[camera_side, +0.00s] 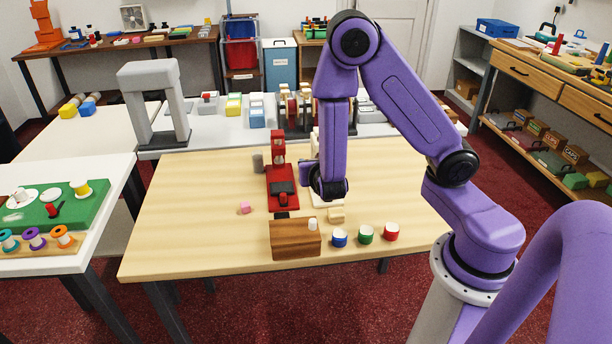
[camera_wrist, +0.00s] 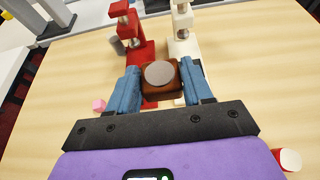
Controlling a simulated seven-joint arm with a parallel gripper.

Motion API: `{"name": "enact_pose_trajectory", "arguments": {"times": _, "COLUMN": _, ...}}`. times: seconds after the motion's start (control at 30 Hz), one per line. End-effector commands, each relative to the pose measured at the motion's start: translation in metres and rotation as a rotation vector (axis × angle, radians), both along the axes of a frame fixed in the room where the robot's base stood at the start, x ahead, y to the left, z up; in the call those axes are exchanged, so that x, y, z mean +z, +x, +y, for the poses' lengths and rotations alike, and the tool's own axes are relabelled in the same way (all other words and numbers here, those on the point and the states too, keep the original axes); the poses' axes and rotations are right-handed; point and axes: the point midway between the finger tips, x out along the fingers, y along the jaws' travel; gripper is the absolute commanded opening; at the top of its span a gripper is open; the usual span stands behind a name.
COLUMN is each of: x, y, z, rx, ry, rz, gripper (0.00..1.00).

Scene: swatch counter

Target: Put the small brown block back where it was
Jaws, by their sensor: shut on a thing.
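In the wrist view, my gripper (camera_wrist: 160,88) has two blue fingers, shut on the sides of a small brown block (camera_wrist: 149,92). A round grey disc or face (camera_wrist: 160,74) shows on top of the block. In the side view, my gripper (camera_side: 305,176) hangs over the table by the presses; the arm hides most of it, and I cannot make out the held block there. A red press (camera_side: 280,175) and a white press (camera_side: 316,198) stand just beyond the block. I cannot tell the block's exact height over the table or whether it touches anything.
A larger wooden block (camera_side: 292,240) with a white peg (camera_side: 312,224) stands at the front edge. Blue (camera_side: 340,239), green (camera_side: 365,235) and red (camera_side: 391,232) pots stand right of it. A pink cube (camera_side: 245,207) and a tan block (camera_side: 336,214) lie nearby. The table's left side is clear.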

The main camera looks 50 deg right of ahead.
Motion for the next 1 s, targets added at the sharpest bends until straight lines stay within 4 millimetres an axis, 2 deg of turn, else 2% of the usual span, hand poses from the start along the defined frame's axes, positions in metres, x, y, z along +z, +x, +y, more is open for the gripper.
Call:
{"name": "enact_pose_trajectory", "arguments": {"times": 0.17, "x": 0.021, "y": 0.008, "z": 0.016, "rx": 0.089, "ry": 0.006, "rz": -0.008, "gripper": 0.16}}
{"name": "enact_pose_trajectory", "arguments": {"times": 0.4, "x": 0.068, "y": 0.025, "z": 0.045, "rx": 0.292, "ry": 0.006, "rz": -0.011, "gripper": 0.16}}
{"name": "enact_pose_trajectory", "arguments": {"times": 0.6, "x": 0.098, "y": 0.029, "z": 0.061, "rx": 0.416, "ry": 0.004, "rz": -0.006, "gripper": 0.16}}
{"name": "enact_pose_trajectory", "arguments": {"times": 0.8, "x": 0.113, "y": 0.030, "z": 0.066, "rx": 0.471, "ry": 0.000, "rz": -0.002, "gripper": 0.16}}
{"name": "enact_pose_trajectory", "arguments": {"times": 1.0, "x": 0.114, "y": 0.030, "z": 0.068, "rx": 0.480, "ry": -0.001, "rz": 0.001, "gripper": 0.16}}
